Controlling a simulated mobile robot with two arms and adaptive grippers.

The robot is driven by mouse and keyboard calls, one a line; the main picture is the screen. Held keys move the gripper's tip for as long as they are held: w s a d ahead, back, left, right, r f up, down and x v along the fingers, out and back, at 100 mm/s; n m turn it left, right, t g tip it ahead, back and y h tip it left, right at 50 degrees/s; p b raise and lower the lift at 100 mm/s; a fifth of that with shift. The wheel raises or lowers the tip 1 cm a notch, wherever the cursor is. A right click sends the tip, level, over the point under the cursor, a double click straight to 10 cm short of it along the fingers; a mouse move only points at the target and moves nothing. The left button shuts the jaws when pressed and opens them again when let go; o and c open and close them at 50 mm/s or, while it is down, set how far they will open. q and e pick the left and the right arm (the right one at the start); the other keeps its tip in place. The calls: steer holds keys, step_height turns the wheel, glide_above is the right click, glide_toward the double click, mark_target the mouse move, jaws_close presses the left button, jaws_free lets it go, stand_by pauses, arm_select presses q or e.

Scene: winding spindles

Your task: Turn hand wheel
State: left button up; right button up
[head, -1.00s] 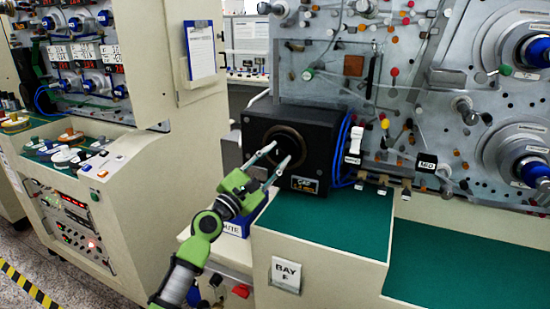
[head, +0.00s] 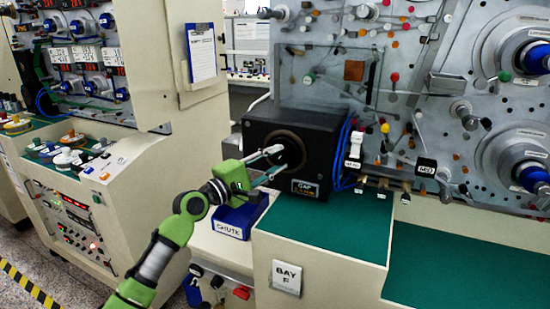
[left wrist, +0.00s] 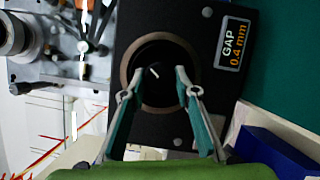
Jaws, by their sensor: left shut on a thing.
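The hand wheel is a dark round knob (head: 293,151) inside a brown ring on the front of a black box (head: 325,150) labelled GAP. In the left wrist view the knob (left wrist: 158,62) bears a short white mark, tilted, and the label reads GAP 0.4 mm. My left gripper (head: 277,158) reaches in from the left with its fingers at the knob. In the left wrist view the gripper (left wrist: 155,85) has one finger on each side of the knob, shut on it. The exact contact at the fingertips is partly hidden. My right gripper is out of view.
A machine panel with spindles (head: 527,57) rises at the right.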

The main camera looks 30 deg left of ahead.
arm_select(q)
steer(key=shift+r+m+g+p, duration=0.25)
steer(key=shift+m+g+p, duration=0.25)
steer(key=shift+m, duration=0.5)
steer(key=m+p, duration=0.2)
steer(key=p, duration=0.1)
steer(key=m+g+y+p, duration=0.1)
steer(key=m+p, duration=0.1)
steer(key=p, duration=0.1)
steer(key=m+g+y+p, duration=0.1)
steer(key=m+p, duration=0.2)
steer(key=p, duration=0.1)
steer(key=shift+d+r, duration=0.15)
steer(key=shift+r, duration=0.15)
steer(key=shift+f+m+g+y+p, duration=0.15)
steer(key=shift+m+g+y+p, duration=0.25)
steer(key=shift+m+y+p, duration=0.55)
steer(key=shift+h+p, duration=0.25)
steer(key=shift+p, duration=0.15)
steer(key=shift+f, duration=0.1)
steer(key=o, duration=1.1)
steer(key=v, duration=1.2)
